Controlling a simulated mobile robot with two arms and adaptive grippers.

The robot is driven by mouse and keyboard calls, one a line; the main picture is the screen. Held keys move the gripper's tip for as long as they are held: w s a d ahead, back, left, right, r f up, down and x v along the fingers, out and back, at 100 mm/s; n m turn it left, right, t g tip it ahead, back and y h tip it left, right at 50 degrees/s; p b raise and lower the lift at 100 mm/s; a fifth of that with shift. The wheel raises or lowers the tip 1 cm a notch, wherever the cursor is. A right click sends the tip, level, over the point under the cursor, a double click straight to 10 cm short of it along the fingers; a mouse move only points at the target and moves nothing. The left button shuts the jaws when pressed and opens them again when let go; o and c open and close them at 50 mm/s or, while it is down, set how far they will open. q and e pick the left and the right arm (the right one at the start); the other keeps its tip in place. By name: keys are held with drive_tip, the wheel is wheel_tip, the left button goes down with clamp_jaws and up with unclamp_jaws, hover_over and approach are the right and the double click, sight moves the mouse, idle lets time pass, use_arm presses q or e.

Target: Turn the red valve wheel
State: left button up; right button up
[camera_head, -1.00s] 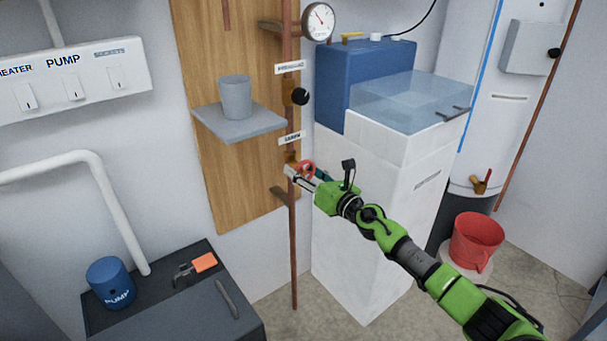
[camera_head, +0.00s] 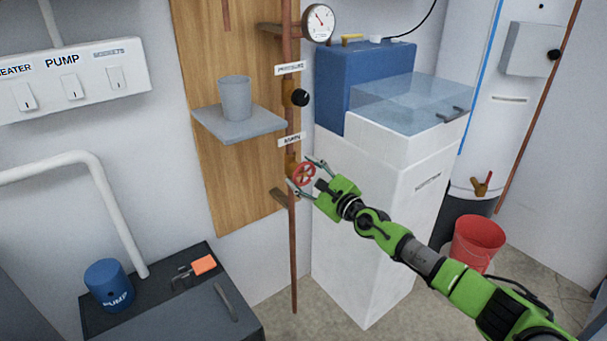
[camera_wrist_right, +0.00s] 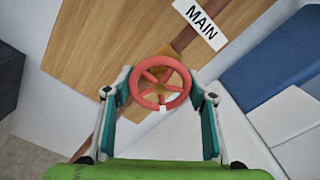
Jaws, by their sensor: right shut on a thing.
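The red valve wheel (camera_head: 303,174) sits on the copper pipe below the MAIN label. It also shows face-on in the right wrist view (camera_wrist_right: 161,82), with its spokes visible. My right gripper (camera_head: 302,175) comes in from the right, with one finger on each side of the wheel. In the right wrist view the fingertips (camera_wrist_right: 159,95) are at the left and right of the rim, and the gripper is shut on the wheel. My left gripper is not in view.
A black knob (camera_head: 300,97) is on the same pipe above, and a gauge (camera_head: 318,22) is higher up. A shelf (camera_head: 265,124) with a grey cup (camera_head: 235,97) juts out left of the pipe. A white cabinet (camera_head: 370,230) stands close on the right.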

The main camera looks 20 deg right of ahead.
drive_tip(key=n, duration=0.2)
drive_tip(key=shift+f+n, duration=0.1)
drive_tip(key=shift+n, duration=1.1)
drive_tip(key=n, duration=0.2)
drive_tip(key=shift+n+p, duration=0.4)
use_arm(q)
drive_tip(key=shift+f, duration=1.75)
use_arm(e)
drive_tip(key=shift+n, duration=0.6)
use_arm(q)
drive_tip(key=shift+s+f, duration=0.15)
use_arm(e)
drive_tip(key=o, duration=1.1)
